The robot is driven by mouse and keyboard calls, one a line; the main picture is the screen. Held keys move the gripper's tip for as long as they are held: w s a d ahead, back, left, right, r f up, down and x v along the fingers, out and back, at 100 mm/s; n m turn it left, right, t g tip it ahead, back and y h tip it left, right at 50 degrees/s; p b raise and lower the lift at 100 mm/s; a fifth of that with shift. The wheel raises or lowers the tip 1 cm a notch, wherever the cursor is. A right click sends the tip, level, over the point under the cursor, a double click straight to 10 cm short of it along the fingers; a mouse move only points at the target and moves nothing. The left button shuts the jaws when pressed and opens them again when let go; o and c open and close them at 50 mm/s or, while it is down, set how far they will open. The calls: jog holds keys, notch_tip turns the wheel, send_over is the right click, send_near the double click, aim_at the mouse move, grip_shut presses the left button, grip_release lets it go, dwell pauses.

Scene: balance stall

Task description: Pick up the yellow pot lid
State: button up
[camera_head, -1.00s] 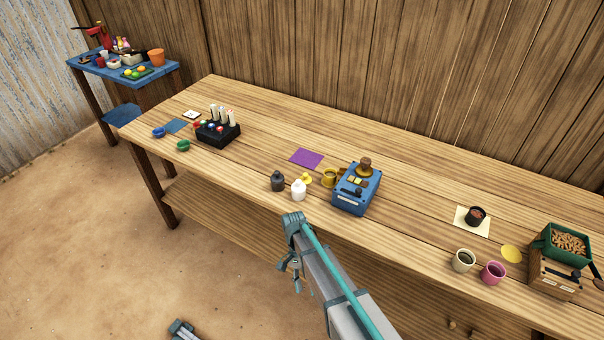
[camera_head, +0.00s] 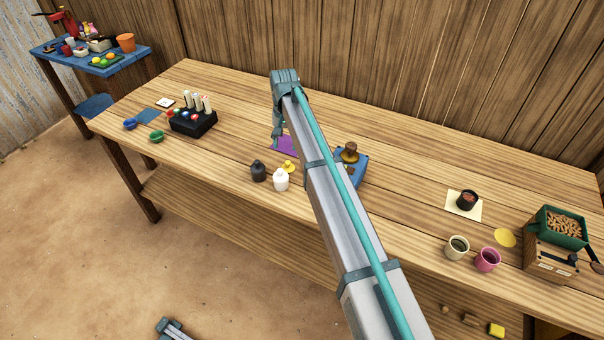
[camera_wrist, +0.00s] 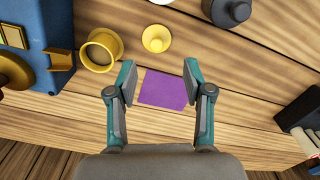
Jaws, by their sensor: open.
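The yellow pot lid (camera_head: 288,166), a small disc with a knob, lies on the table beside the dark and white bottles. In the wrist view the lid (camera_wrist: 156,38) shows beyond my fingertips, roughly centred between them. The yellow pot (camera_wrist: 98,52) stands left of it there, beside the blue device; my arm hides the pot in the head view. My gripper (camera_wrist: 158,76) is open and empty, above the purple sheet (camera_wrist: 163,90). In the head view my gripper (camera_head: 277,132) hangs over the table, behind the lid, and does not touch it.
The dark bottle (camera_head: 258,171) and white bottle (camera_head: 281,180) stand close to the lid. The blue device (camera_head: 357,172) is partly behind my arm. A black rack (camera_head: 193,122) stands left. Cups and a green box (camera_head: 560,228) are at right.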

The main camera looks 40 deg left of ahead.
aim_at(288, 162)
jog(key=shift+n, duration=0.3)
jog(key=shift+w+f+p, duration=0.2)
jog(key=shift+f+p, duration=0.8)
jog(key=shift+f, duration=1.6)
jog(key=shift+w+f+p, duration=0.2)
jog(key=shift+f+p, duration=0.75)
jog(key=shift+f, duration=1.65)
grip_shut()
